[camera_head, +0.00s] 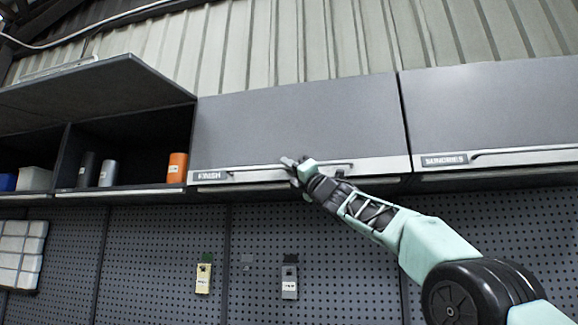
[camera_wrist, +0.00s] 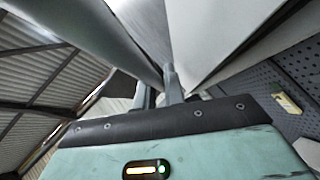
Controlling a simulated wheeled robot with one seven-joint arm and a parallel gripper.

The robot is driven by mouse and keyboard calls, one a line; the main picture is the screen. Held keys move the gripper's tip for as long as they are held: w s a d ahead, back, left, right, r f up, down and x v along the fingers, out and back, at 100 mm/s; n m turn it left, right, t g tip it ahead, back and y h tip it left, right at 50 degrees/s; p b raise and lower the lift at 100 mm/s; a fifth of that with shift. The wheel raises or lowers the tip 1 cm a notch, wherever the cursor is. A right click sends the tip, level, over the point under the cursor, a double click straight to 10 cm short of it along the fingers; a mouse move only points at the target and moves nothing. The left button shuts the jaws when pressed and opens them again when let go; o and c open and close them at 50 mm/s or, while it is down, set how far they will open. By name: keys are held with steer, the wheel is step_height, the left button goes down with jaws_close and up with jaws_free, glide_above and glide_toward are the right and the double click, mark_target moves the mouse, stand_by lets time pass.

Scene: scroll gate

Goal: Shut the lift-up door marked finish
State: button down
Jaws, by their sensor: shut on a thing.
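The grey lift-up door marked FINISH (camera_head: 300,122) hangs down over the front of the middle cabinet in the head view. Its lower edge lies at or very close to the cabinet's bottom edge; I cannot tell whether it is fully flush. A long bar handle (camera_head: 255,175) runs along its lower edge, right of the FINISH label (camera_head: 209,176). My gripper (camera_head: 296,170) is at the middle of this handle and is shut on it. In the wrist view, my fingers (camera_wrist: 172,85) reach up to the door's edge, and the grasped part is mostly hidden.
The cabinet on the left has its door (camera_head: 95,82) raised, showing an orange can (camera_head: 177,168) and grey cylinders (camera_head: 108,173) inside. The SUNDRIES door (camera_head: 490,110) on the right is down. A perforated panel (camera_head: 250,245) with small hanging tags lies below.

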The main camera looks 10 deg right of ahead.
steer(key=shift+w+d+r, duration=0.1)
steer(key=shift+d, duration=0.1)
steer(key=c, duration=1.5)
jaws_free()
steer(key=shift+w, duration=0.1)
steer(key=shift+f, duration=0.35)
steer(key=shift+d+f+b, duration=0.1)
steer(key=shift+f+b, duration=0.1)
steer(key=shift+b, duration=0.4)
steer(key=shift+s+r+b+v, duration=0.1)
steer(key=shift+b+v, duration=2.35)
steer(key=shift+v, duration=0.35)
steer(key=shift+s+r+b+v, duration=0.1)
steer(key=shift+s+b+v, duration=0.05)
steer(key=shift+b+v, duration=2.5)
steer(key=shift+s+r+b+v, duration=0.1)
steer(key=shift+r+b+v, duration=0.05)
steer(key=shift+b+v, duration=2.5)
steer(key=shift+s+d+f+p, duration=0.1)
steer(key=shift+s+f+p, duration=0.1)
steer(key=shift+p, duration=0.2)
